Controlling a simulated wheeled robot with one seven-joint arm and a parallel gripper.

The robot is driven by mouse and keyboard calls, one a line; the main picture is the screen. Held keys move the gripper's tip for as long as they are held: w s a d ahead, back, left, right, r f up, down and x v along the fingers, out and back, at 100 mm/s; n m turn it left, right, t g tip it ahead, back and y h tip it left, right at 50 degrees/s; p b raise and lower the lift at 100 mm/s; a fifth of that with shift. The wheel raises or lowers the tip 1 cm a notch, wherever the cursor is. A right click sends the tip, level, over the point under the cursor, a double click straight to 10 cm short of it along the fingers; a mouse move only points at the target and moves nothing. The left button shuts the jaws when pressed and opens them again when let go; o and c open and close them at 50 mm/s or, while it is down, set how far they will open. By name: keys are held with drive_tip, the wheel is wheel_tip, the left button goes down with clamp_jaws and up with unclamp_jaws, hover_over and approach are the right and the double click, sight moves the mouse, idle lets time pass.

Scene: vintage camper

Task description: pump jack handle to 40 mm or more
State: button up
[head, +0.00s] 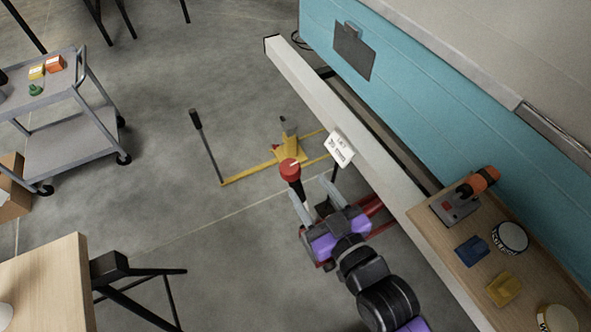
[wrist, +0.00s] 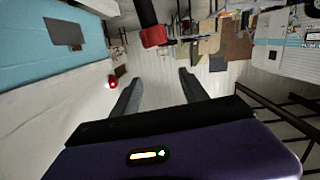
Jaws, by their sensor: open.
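A handle with a red end (head: 289,168) and a dark shaft stands just beyond my fingertips in the head view. The red end (wrist: 153,37) also shows in the wrist view, ahead of the fingers and apart from them. My gripper (head: 307,187) is open, with nothing between its fingers (wrist: 160,77). Red jack parts (head: 374,205) show beside my gripper, partly hidden by my arm. A yellow jack (head: 290,151) lies on the floor beyond, with a long black-gripped handle (head: 195,119) raised at its left. A white sign (head: 339,149) reads roughly "30 mm".
The blue camper wall (head: 410,90) and a long pale beam (head: 310,88) bound the right. A wooden shelf (head: 455,225) holds an orange-and-black tool (head: 479,182) and small items. A grey cart (head: 70,135) and wooden table (head: 50,285) stand left. Floor between is clear.

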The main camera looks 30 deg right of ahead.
drive_tip(key=w+r+n+g+p, duration=0.2)
drive_tip(key=w+n+g+p, duration=0.35)
drive_tip(key=w, duration=0.55)
drive_tip(key=w+r+n+g+p, duration=0.2)
drive_tip(key=w+n+g+p, duration=0.2)
drive_tip(key=w+n, duration=0.55)
drive_tip(key=s+f+n+g, duration=0.1)
drive_tip(key=s+g, duration=0.1)
drive_tip(key=s, duration=0.1)
drive_tip(key=s+d+f+n+g, duration=0.1)
drive_tip(key=s+n+g, duration=0.1)
drive_tip(key=s+g, duration=0.1)
drive_tip(key=s+d+f+n+g, duration=0.1)
drive_tip(key=s+f+g, duration=0.1)
drive_tip(key=s, duration=0.1)
drive_tip(key=shift+n+g, duration=0.3)
drive_tip(key=shift+g, duration=0.05)
drive_tip(key=f, duration=1.1)
drive_tip(key=shift+s+f, duration=0.2)
drive_tip(key=shift+f, duration=0.2)
clamp_jaws()
